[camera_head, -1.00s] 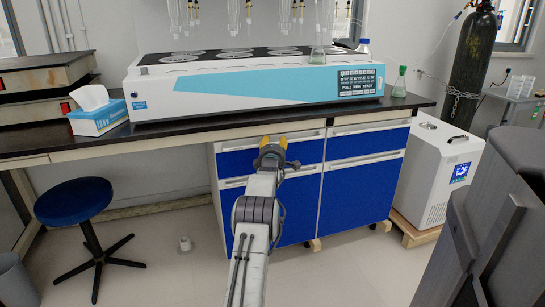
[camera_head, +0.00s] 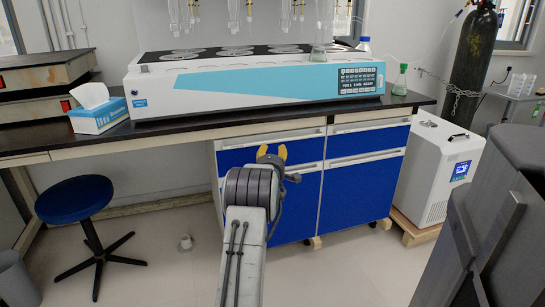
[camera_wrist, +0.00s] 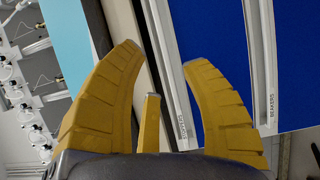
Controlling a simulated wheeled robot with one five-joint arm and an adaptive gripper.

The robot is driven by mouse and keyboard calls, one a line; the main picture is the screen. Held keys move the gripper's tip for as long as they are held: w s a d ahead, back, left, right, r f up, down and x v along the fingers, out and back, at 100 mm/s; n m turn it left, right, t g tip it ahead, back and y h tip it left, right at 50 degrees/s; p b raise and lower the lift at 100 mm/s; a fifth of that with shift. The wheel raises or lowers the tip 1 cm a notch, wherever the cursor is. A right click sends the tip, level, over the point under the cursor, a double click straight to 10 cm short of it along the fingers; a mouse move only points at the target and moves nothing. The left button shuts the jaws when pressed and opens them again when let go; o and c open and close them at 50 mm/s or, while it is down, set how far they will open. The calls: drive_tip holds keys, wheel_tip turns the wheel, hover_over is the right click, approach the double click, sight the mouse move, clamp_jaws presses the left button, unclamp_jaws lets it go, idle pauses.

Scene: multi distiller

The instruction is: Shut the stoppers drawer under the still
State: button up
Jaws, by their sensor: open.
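The stoppers drawer (camera_head: 236,158) is the blue upper left front of the cabinet below the still (camera_head: 255,85). In the wrist view its label reads STOPPERS (camera_wrist: 182,127) on the pale rail, beside the blue front (camera_wrist: 220,75). I cannot tell how far the drawer stands out. My gripper (camera_head: 272,149) is in front of this drawer in the head view and covers part of it. In the wrist view its yellow fingers (camera_wrist: 163,55) are spread with nothing between the tips. Contact with the drawer cannot be made out.
The lower left drawer carries a BEAKERS label (camera_wrist: 271,107). A right column of blue fronts (camera_head: 365,145) stands beside it. The dark countertop (camera_head: 185,130) overhangs above. A blue stool (camera_head: 74,199) is at left, a white chiller (camera_head: 437,165) at right. Floor between them is mostly clear.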

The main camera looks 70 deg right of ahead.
drive_tip(key=shift+v, duration=0.95)
drive_tip(key=w+a+r+t+y+p, duration=0.45)
drive_tip(key=w+a+r+p, duration=0.65)
drive_tip(key=w+a+r, duration=0.45)
drive_tip(key=w+a+r+m+y+p, duration=0.1)
drive_tip(key=w+a+r+y+p, duration=0.25)
drive_tip(key=a, duration=0.65)
drive_tip(key=w+a+r+y+p, duration=0.25)
drive_tip(key=w+a+p, duration=0.2)
drive_tip(key=a, duration=0.55)
drive_tip(key=s+a+r+g+y+p, duration=0.1)
drive_tip(key=s+a+r+y+p, duration=0.2)
drive_tip(key=a, duration=0.6)
drive_tip(key=s+a+r+m+g+y+p, duration=0.1)
drive_tip(key=s+a+r+p, duration=0.4)
drive_tip(key=a, duration=0.4)
drive_tip(key=s+a+r+g+y+p, duration=0.15)
drive_tip(key=s+a+p, duration=0.3)
drive_tip(key=a, duration=0.45)
drive_tip(key=s+a+r+g+p, duration=0.1)
drive_tip(key=s+a+p, duration=0.1)
drive_tip(key=s, duration=0.2)
drive_tip(key=s+a+r+y+p, duration=0.1)
drive_tip(key=s+a+r+p, duration=0.1)
drive_tip(key=s, duration=0.3)
drive_tip(key=shift+s+a+m+g+p, duration=0.3)
drive_tip(key=shift+a+m+g+p, duration=0.1)
drive_tip(key=shift+a+p, duration=0.4)
